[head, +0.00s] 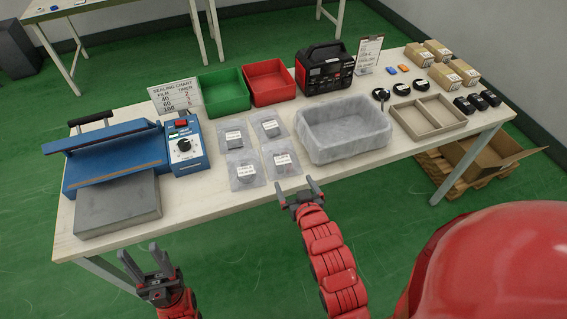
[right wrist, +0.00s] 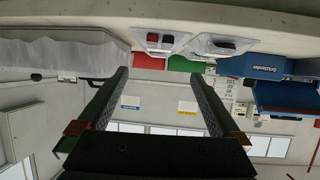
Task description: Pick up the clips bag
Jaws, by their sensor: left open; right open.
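Several clear bags with white labels lie flat on the table: back left (head: 233,136), back right (head: 269,126), front left (head: 243,172) and front right (head: 281,158). The labels are too small to read, so I cannot tell which is the clips bag. My right gripper (head: 296,187) is open and empty at the table's front edge, just in front of the front right bag. Two bags show at the top of the right wrist view, one near the middle (right wrist: 160,41) and one right of it (right wrist: 222,45), beyond the fingertips (right wrist: 160,76). My left gripper (head: 139,252) is open and empty, in front of the table's left part.
A blue sealer (head: 115,158) stands left of the bags. A grey translucent bin (head: 345,150) stands right of them. Green (head: 224,103) and red (head: 268,94) trays are behind. A divided tray (head: 412,128) and boxes (head: 453,76) are farther right.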

